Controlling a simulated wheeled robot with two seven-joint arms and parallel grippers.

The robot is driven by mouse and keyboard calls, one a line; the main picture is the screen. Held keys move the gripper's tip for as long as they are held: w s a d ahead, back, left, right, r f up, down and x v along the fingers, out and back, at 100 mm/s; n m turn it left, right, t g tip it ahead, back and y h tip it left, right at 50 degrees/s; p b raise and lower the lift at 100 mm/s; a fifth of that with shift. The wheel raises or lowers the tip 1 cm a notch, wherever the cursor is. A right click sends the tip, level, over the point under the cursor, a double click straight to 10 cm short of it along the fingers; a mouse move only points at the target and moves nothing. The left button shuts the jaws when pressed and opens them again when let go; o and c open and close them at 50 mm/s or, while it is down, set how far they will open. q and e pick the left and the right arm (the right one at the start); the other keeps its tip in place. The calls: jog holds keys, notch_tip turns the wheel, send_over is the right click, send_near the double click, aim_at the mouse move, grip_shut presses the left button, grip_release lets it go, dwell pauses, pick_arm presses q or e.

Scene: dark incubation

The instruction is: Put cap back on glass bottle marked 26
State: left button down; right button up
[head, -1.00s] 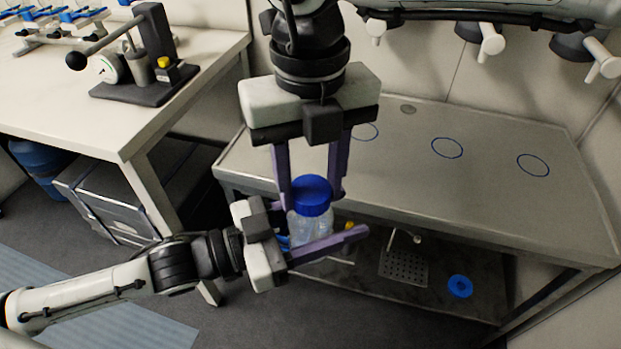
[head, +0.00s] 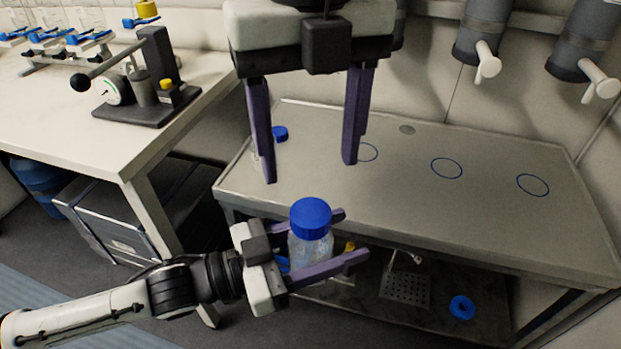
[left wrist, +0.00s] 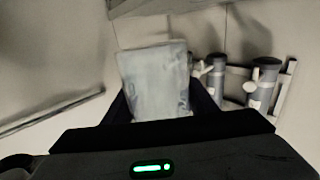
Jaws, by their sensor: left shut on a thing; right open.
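A clear glass bottle (head: 311,249) stands upright in my left gripper (head: 352,236), in front of the bench edge. A blue cap (head: 311,217) sits on top of the bottle, and no gap shows under it. In the left wrist view the pale bottle (left wrist: 156,82) lies between the dark fingers. No number 26 can be read on it. My right gripper (head: 310,172) is open and empty above the cap, with its fingers pointing down and clear of it.
The metal bench (head: 500,220) has blue circles marked on it and is mostly clear. Another blue-capped item (head: 280,133) stands at its left back, partly hidden by a finger. A blue ring (head: 461,307) lies on the shelf below. A capping device (head: 145,100) stands on the left table.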

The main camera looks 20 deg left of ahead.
jog(key=shift+r, duration=1.35)
